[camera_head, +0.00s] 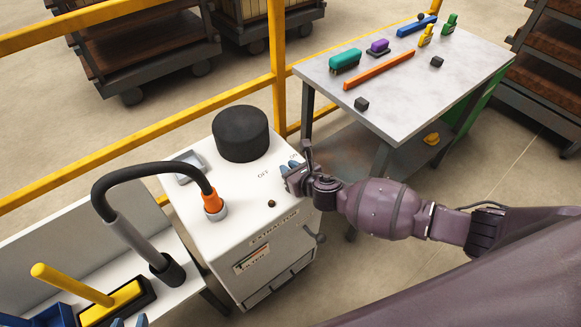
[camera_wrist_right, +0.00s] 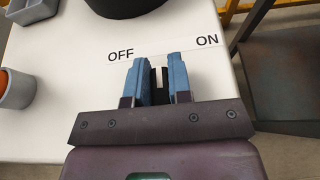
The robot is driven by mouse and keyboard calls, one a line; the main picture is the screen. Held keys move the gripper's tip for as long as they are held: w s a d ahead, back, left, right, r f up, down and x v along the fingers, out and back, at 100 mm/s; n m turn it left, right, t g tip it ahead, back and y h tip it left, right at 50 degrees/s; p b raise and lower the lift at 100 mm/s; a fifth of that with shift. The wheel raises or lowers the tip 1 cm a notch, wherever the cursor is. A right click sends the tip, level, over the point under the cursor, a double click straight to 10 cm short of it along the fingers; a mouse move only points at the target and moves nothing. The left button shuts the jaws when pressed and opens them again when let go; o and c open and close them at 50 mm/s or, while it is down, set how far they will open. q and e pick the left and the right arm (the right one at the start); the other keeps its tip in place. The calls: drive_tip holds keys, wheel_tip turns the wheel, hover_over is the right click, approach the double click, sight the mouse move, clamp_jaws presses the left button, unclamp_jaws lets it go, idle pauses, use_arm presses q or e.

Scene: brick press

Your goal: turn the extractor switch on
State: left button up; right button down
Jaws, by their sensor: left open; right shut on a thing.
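The extractor (camera_head: 225,195) is a white cabinet with a black round cap, a hose socket and OFF and ON labels on top. My right gripper (camera_head: 290,166) is over its right part, hiding the switch in the head view. In the right wrist view my right gripper (camera_wrist_right: 158,80) points at the panel between OFF and ON, nearer OFF. Its blue fingers are shut on the small dark switch (camera_wrist_right: 159,77), which shows only partly between them; I cannot tell which way it is set.
A black hose (camera_head: 130,172) arches from the orange collar on the extractor to a grey nozzle. A yellow-handled brush (camera_head: 115,300) lies at the lower left. A table (camera_head: 425,95) with coloured tools stands behind. Yellow rails (camera_head: 279,60) run behind the extractor.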

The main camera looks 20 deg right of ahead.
drive_tip(key=shift+r+m+t+h+p, duration=0.2)
drive_tip(key=shift+m+t+h+p, duration=0.25)
drive_tip(key=shift+m+h, duration=0.6)
drive_tip(key=m+h+p, duration=0.1)
drive_tip(key=h, duration=0.1)
drive_tip(key=m+h+p, duration=0.1)
drive_tip(key=m+h, duration=0.1)
drive_tip(key=shift+d+f+m, duration=0.1)
drive_tip(key=shift+d+m, duration=0.05)
drive_tip(key=shift+m, duration=0.1)
drive_tip(key=m+g+h, duration=0.1)
drive_tip(key=m+h, duration=0.1)
drive_tip(key=h, duration=0.1)
drive_tip(key=shift+d+p, duration=0.1)
drive_tip(key=shift+p, duration=0.2)
use_arm(q)
drive_tip(key=shift+t, duration=0.3)
drive_tip(key=r, duration=0.2)
drive_tip(key=w+r, duration=0.1)
drive_tip(key=r, duration=0.2)
drive_tip(key=shift+r, duration=0.2)
use_arm(e)
drive_tip(key=shift+f+m+h, duration=0.1)
drive_tip(key=shift+m+h, duration=0.25)
drive_tip(key=shift+m, duration=0.15)
drive_tip(key=shift+d+h, duration=0.1)
drive_tip(key=shift+h, duration=0.2)
use_arm(q)
drive_tip(key=shift+s+f, duration=0.15)
drive_tip(key=shift+s, duration=0.1)
